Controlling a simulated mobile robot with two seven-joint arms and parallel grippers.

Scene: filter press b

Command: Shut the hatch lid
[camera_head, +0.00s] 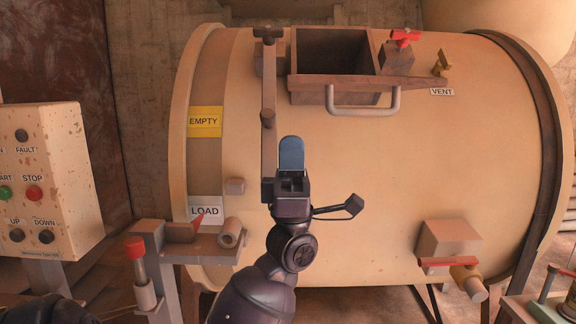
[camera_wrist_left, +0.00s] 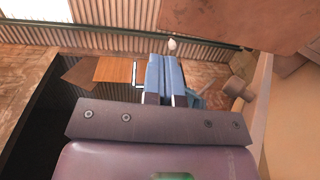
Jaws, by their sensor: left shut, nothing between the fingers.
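The hatch (camera_head: 335,48) is on the upper front of the large cream drum, and its dark box-like opening shows. A brown plate edge with a pale bar handle (camera_head: 363,111) runs along the front of the opening; it looks like the lid, seen almost edge-on, standing open. My left gripper (camera_head: 291,152) has blue fingers pressed together and empty. It is in front of the drum, below and left of the handle, apart from it in the picture. The fingers also show in the left wrist view (camera_wrist_left: 164,80). My right gripper is not in view.
The drum (camera_head: 350,200) fills the middle. A brown vertical bar (camera_head: 268,80) stands left of the hatch. A red-handled valve (camera_head: 404,38) and brass vent (camera_head: 440,64) sit right of it. A button panel (camera_head: 45,180) is at left. A bracket (camera_head: 200,245) juts out low left.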

